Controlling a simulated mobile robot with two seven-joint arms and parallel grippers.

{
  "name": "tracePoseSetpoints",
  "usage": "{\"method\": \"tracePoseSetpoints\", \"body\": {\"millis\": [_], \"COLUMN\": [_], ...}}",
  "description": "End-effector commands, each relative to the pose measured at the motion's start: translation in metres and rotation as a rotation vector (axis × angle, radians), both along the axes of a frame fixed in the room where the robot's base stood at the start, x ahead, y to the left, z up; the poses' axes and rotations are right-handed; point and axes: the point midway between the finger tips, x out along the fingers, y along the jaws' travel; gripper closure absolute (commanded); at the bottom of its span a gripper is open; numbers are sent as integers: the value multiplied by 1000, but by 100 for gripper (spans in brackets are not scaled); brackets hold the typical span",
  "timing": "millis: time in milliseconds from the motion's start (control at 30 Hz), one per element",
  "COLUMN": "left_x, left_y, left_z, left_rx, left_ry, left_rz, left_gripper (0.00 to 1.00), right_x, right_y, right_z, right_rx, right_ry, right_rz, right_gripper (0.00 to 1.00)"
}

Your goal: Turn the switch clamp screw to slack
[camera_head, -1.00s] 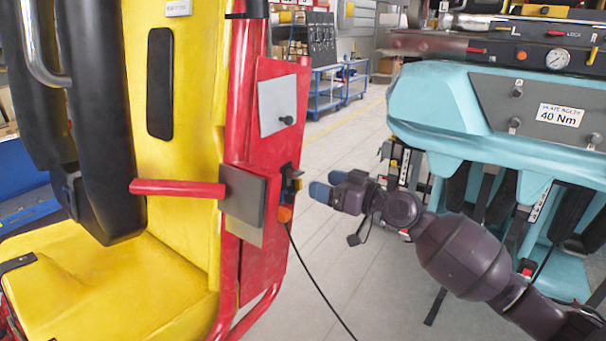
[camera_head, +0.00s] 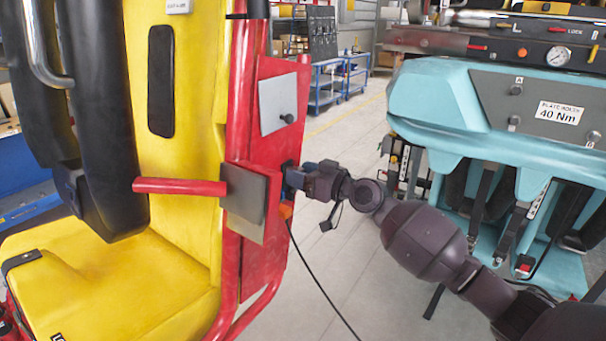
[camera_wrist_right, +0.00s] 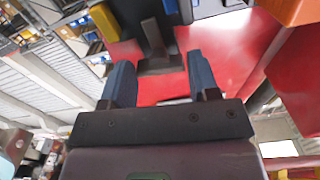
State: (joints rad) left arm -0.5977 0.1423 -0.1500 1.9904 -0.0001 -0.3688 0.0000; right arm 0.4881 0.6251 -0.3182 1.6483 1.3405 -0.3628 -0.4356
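The red side panel (camera_head: 278,145) of the yellow seat carries a small dark switch assembly, with an orange block (camera_head: 285,212) and a black cable below it. My right gripper (camera_head: 296,178) is at this assembly and covers most of it. In the right wrist view my right gripper (camera_wrist_right: 163,80) has its blue fingers apart. A grey upright bar with a dark crosspiece (camera_wrist_right: 154,42), seemingly the clamp screw's handle, stands just beyond and between the fingertips. No finger clearly touches it. The orange block (camera_wrist_right: 294,10) shows at the top right. My left gripper is out of view.
A grey plate (camera_head: 245,203) and a red bar (camera_head: 180,188) stick out left of the switch. A pale plate with a black knob (camera_head: 286,118) is above. The black cable (camera_head: 318,285) hangs to the floor. A turquoise seat unit (camera_head: 430,100) stands at right.

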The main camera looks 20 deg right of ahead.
Motion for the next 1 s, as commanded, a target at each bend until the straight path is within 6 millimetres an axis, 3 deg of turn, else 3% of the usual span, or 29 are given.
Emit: {"method": "tracePoseSetpoints", "body": {"millis": [33, 167, 800, 833, 1000], "left_x": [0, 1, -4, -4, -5], "left_y": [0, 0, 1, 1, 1], "left_z": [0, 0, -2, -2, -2], "left_rx": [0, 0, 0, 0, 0], "left_ry": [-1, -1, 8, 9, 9], "left_rz": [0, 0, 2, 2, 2], "left_gripper": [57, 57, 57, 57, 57], "right_x": [0, 0, 0, 0, 0], "right_y": [0, 0, 0, 0, 0], "right_z": [0, 0, 0, 0, 0], "right_rx": [0, 0, 108, 108, 107], "right_ry": [0, 0, 86, 86, 85], "right_rz": [0, 0, 1, 1, 0], "right_gripper": [52, 72, 73, 48, 23]}}
